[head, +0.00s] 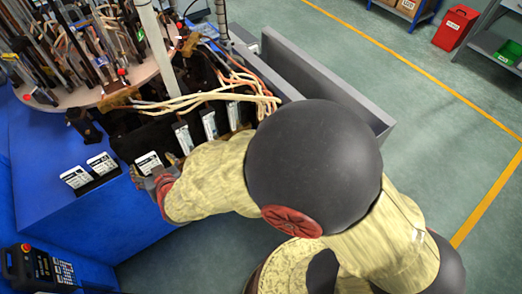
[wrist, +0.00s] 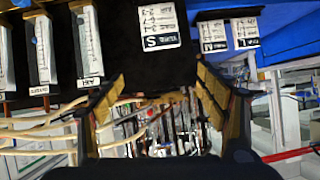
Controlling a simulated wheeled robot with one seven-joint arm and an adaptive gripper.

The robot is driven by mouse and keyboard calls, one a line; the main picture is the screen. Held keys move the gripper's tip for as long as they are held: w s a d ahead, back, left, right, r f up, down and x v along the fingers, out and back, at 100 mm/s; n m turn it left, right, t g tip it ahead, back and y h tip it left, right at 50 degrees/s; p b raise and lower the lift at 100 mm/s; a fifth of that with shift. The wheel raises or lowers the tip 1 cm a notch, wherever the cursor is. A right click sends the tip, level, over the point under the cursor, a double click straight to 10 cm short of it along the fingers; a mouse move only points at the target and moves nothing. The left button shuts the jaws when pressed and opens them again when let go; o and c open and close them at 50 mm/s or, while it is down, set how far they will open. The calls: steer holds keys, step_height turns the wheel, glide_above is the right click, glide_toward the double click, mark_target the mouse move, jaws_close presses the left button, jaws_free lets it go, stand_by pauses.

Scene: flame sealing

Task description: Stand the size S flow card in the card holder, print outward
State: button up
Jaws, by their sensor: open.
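The white size S card (wrist: 158,25), with black print and a large S, lies against a black surface at the top centre of the wrist view. In the head view a white card (head: 148,160) shows just beyond my gripper (head: 160,180). In the wrist view my gripper (wrist: 155,96) is open and empty, its fingers spread below the S card and apart from it. Two similar white cards (wrist: 213,36) (wrist: 245,32) sit side by side at a black holder (wrist: 228,13); in the head view this black holder (head: 97,181) is on the blue surface. My arm hides part of the bench.
Pale hoses and cables (head: 205,98) run over the black panel beside several labelled upright units (head: 209,124). A crowded round rack (head: 90,95) stands at upper left. A grey trough (head: 320,75) is behind my arm. A control pendant (head: 38,268) is at lower left.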

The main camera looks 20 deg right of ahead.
steer(key=s+d+r+g, duration=0.3)
steer(key=s+d+r, duration=0.1)
steer(key=d+r, duration=1.05)
steer(key=s+d+r+m+g+h, duration=0.1)
steer(key=s+d+h, duration=0.1)
steer(key=s+d, duration=0.7)
steer(key=s+d+r+m+g+h, duration=0.1)
steer(key=s+d+r+g, duration=0.1)
steer(key=s+d, duration=0.6)
steer(key=shift+s+d+r+h, duration=0.15)
steer(key=shift+s+d+h, duration=0.25)
steer(key=shift+d, duration=0.4)
